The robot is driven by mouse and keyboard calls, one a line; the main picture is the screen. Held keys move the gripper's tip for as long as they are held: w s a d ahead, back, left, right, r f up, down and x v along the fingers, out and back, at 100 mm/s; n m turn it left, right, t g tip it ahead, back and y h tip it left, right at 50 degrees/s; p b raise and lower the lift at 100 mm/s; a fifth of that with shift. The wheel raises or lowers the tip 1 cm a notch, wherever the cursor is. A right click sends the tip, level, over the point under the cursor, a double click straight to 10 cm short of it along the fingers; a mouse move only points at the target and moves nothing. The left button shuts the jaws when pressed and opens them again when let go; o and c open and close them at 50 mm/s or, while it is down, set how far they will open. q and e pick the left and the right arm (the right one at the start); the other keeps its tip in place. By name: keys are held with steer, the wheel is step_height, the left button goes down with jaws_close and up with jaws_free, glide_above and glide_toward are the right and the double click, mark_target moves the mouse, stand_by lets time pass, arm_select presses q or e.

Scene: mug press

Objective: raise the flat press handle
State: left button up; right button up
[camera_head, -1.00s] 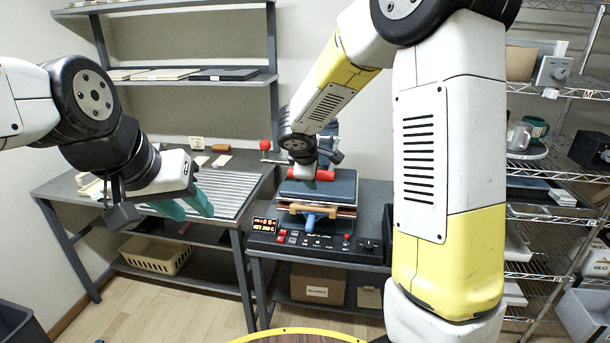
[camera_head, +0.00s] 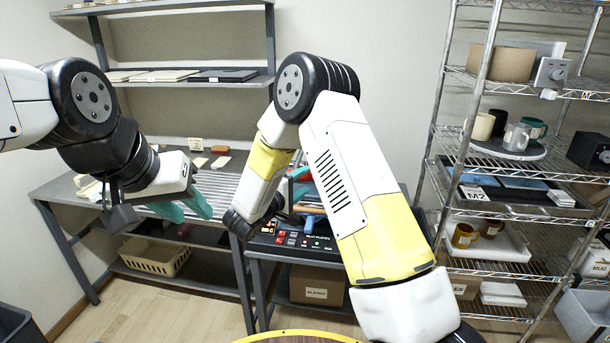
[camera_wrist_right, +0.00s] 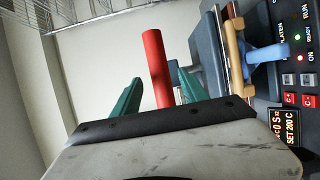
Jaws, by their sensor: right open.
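The flat press (camera_head: 306,222) stands on the grey bench, mostly hidden by my right arm in the head view. In the right wrist view its dark platens (camera_wrist_right: 207,58) are at the right, with a tan bar and a blue part in front. The red cylindrical press handle (camera_wrist_right: 156,62) stands out beside the platens. My right gripper (camera_wrist_right: 154,76) is open, its green fingers appearing either side of the red handle; I cannot tell whether they touch it. My left gripper (camera_head: 190,211) is open and empty, before the slatted table at the left.
A wire shelf (camera_head: 500,200) with mugs stands at the right. The slatted bench (camera_head: 215,185) is at the left, with a beige basket (camera_head: 155,257) below. The floor in front is partly free.

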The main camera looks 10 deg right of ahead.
mark_target(308, 179)
steer(key=shift+x, duration=2.35)
steer(key=shift+c, duration=0.4)
jaws_close()
steer(key=shift+f, duration=0.1)
